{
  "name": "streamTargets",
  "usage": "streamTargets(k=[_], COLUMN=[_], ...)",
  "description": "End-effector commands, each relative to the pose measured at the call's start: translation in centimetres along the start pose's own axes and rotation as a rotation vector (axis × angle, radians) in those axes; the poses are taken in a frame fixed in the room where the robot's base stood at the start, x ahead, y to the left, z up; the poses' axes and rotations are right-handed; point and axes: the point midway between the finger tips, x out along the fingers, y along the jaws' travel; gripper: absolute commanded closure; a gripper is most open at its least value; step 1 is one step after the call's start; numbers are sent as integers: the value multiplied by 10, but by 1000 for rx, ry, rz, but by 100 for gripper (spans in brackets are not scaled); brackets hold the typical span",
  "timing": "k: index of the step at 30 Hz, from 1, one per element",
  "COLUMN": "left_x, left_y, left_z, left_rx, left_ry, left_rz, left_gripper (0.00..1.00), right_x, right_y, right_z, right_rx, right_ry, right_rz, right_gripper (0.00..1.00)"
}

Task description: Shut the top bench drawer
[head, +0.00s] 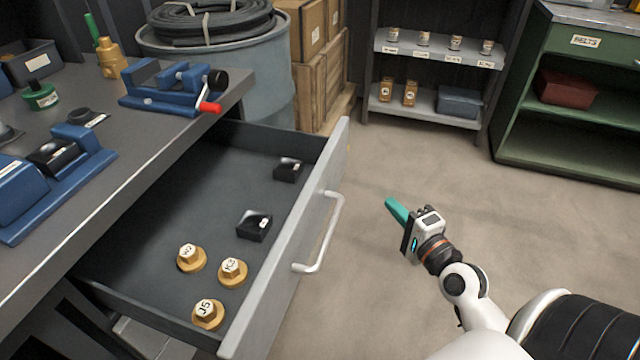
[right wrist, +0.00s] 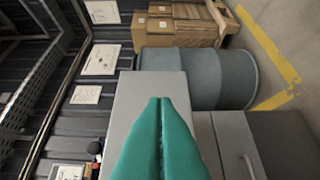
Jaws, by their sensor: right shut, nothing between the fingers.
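The top bench drawer (head: 262,270) stands pulled far out of the workbench, with its grey front facing right and its bar handle (head: 327,235) in clear view. Inside lie several brass hex fittings (head: 232,271) and two small black blocks (head: 254,226). My right gripper (head: 390,202) is to the right of the drawer front, apart from the handle, its teal fingers pointing towards the drawer. In the right wrist view the shut, empty fingers (right wrist: 156,100) overlap a grey panel (right wrist: 135,95) that looks like the drawer front; the handle is hidden there. My left gripper is not in view.
The bench top (head: 205,125) carries blue vises (head: 172,88). Behind the drawer stand a blue-grey drum (head: 265,75) with hoses and stacked boxes (head: 318,75). Shelves (head: 425,98) and a green cabinet (head: 565,125) stand farther back. The floor right of the drawer is clear.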

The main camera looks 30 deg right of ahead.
Motion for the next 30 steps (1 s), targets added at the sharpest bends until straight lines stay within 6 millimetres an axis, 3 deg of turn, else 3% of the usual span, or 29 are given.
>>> streamTargets(k=[8,14,21,30], left_x=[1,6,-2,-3], left_y=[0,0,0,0], left_z=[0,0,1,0], left_rx=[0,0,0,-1], left_ry=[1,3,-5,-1], left_rz=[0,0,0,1], left_gripper=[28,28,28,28], right_x=[18,56,102,124], right_y=[11,12,11,10], right_z=[-1,-2,-2,-28], right_rx=[19,17,17,16], right_ry=[4,4,5,5], right_rz=[26,26,23,19], right_gripper=[100,100,100,100])
